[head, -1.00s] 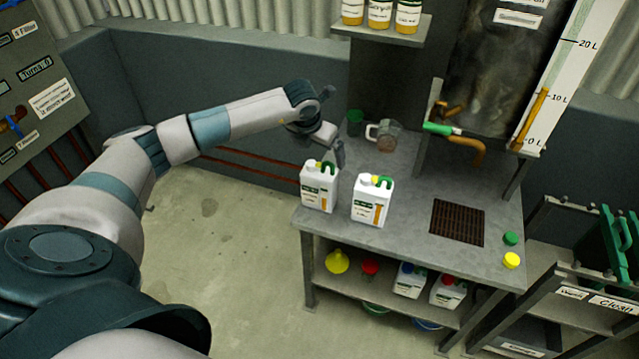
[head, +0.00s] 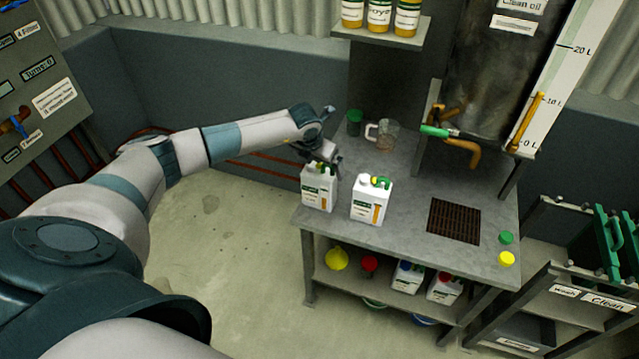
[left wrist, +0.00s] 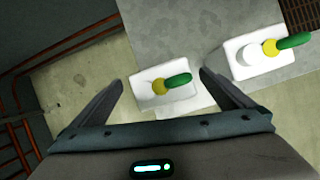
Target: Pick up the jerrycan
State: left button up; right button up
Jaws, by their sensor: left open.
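Two white jerrycans stand upright side by side on the grey metal table, each with a label and a green and yellow part on top. The left jerrycan (head: 318,192) is near the table's left edge; the right jerrycan (head: 370,202) is beside it. My left gripper (head: 326,160) is above and just behind the left jerrycan. In the left wrist view the left jerrycan (left wrist: 148,92) shows between the open fingers, apart from them by a gap, and the right jerrycan (left wrist: 243,58) lies outside to the right. My right gripper is not in view.
A glass jug (head: 383,136) and a dark green cup (head: 354,122) stand behind on the table (head: 405,215). An orange tap pipe (head: 462,150) hangs over a brown grate (head: 454,221). A green cap (head: 506,238) and a yellow cap (head: 506,259) lie at the right edge.

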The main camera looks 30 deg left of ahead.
pick_arm(q)
jog(key=shift+w+f, duration=0.1)
jog(key=shift+f, duration=0.25)
jog(key=shift+r, duration=0.1)
jog(key=c, duration=1.9)
jog(key=shift+c, duration=0.2)
jog(key=shift+w+r+b, duration=0.15)
jog(key=shift+r+b, duration=0.35)
jog(key=shift+r, duration=0.3)
notch_tip(320, 180, up, 8)
jog(key=b, duration=0.3)
jog(key=shift+r, duration=0.25)
